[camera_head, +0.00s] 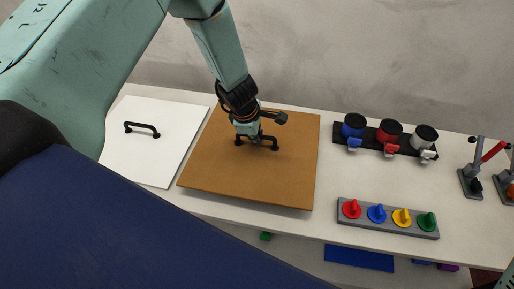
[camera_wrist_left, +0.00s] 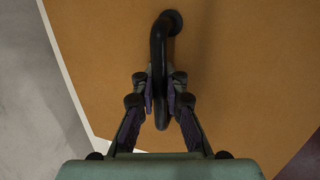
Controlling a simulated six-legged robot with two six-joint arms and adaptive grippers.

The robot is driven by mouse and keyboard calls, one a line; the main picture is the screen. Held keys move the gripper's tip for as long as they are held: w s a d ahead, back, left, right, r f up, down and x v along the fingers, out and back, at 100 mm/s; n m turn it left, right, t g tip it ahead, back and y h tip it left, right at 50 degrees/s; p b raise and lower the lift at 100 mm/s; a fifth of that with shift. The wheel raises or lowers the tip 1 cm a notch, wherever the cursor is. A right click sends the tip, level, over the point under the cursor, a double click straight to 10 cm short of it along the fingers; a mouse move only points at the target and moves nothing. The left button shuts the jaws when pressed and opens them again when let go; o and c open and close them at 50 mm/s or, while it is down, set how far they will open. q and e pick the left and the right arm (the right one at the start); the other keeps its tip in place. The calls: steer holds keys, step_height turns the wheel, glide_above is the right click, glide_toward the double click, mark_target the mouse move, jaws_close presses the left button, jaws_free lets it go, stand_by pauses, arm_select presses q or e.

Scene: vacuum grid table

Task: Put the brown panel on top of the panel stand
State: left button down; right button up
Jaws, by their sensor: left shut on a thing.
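The brown panel (camera_head: 240,175) is a flat square board with a black handle (camera_head: 272,143) on its top face. My left gripper (camera_head: 257,137) comes down from above and is shut on this handle. In the left wrist view, the two fingers (camera_wrist_left: 162,98) close on either side of the black bar, and the brown surface (camera_wrist_left: 240,70) fills most of the picture. The panel looks about level, with a dark shadow under its front edge. I cannot tell how far it is above the table. I cannot make out a panel stand. My right gripper is not in view.
A white panel (camera_head: 140,155) with a black handle lies left of the brown one. Right of it are a rack with blue, red and white cups (camera_head: 389,133), a grey block with coloured knobs (camera_head: 388,220) and lever units (camera_head: 472,180). The white table (camera_head: 335,175) is clear between them.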

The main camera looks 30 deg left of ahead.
mark_target(259, 146)
arm_select(q)
steer(key=shift+d+f+b, duration=0.25)
steer(key=shift+d+b, duration=0.15)
steer(key=shift+d, duration=0.05)
steer(key=f+b, duration=0.2)
steer(key=f, duration=0.1)
steer(key=shift+w+a, duration=0.2)
steer(key=shift+a+f, duration=0.15)
steer(key=shift+s, duration=0.1)
steer(key=shift+d+r, duration=0.25)
steer(key=shift+d, duration=0.05)
steer(key=shift+f+b, duration=0.15)
steer(key=shift+b, duration=0.15)
steer(key=c, duration=1.9)
jaws_free()
steer(key=shift+a+f, duration=0.1)
steer(key=shift+f, duration=0.1)
steer(key=shift+o, duration=0.6)
steer(key=shift+a, duration=0.1)
steer(key=o, duration=0.3)
steer(key=shift+o, duration=0.5)
steer(key=shift+s+d+r, duration=0.1)
steer(key=shift+s+d, duration=0.05)
steer(key=shift+d, duration=0.05)
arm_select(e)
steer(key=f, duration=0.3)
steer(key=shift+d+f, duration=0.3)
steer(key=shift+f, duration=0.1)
arm_select(q)
steer(key=shift+a, duration=0.1)
